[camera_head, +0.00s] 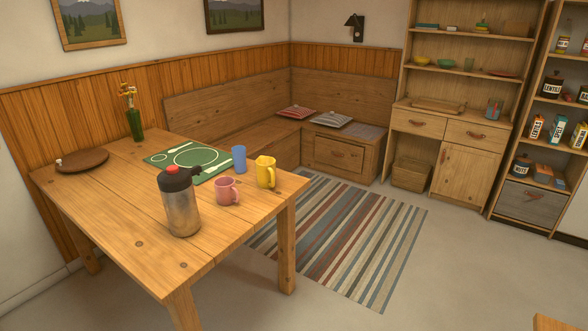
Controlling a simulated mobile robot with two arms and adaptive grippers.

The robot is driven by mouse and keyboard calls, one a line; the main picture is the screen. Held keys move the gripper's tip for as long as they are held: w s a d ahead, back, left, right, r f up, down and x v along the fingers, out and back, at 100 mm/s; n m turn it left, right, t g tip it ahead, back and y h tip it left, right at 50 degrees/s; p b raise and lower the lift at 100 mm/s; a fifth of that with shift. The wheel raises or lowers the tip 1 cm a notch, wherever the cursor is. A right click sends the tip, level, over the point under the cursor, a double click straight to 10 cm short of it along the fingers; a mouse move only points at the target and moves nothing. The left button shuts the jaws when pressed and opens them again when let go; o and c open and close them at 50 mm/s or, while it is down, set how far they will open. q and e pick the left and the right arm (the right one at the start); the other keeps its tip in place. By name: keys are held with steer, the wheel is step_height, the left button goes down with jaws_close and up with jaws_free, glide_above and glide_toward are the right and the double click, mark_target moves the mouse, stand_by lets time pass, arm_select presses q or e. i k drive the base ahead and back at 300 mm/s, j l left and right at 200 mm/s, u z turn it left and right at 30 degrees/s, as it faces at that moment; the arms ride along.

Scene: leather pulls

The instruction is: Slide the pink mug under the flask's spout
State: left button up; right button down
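The pink mug (227,191) stands upright on the wooden table (140,230), its handle toward the right. The flask (181,209) stands upright to its left and a little nearer to me. It has a steel body, a dark lid with a reddish top, and a dark spout (195,170) pointing right, toward the mug. In the picture the mug sits to the right of the spout tip and apart from the flask's body. Neither of my grippers shows in the head view.
A yellow mug (265,172) and a blue cup (239,159) stand behind the pink mug. A green placemat (170,157), a brown round board (82,161) and a green vase (135,124) are farther back. The table's front left is clear.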

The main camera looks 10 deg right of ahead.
mark_target(227, 194)
steer(key=i+l+z, duration=0.15)
steer(key=i+z, duration=0.2)
steer(key=i, duration=0.5)
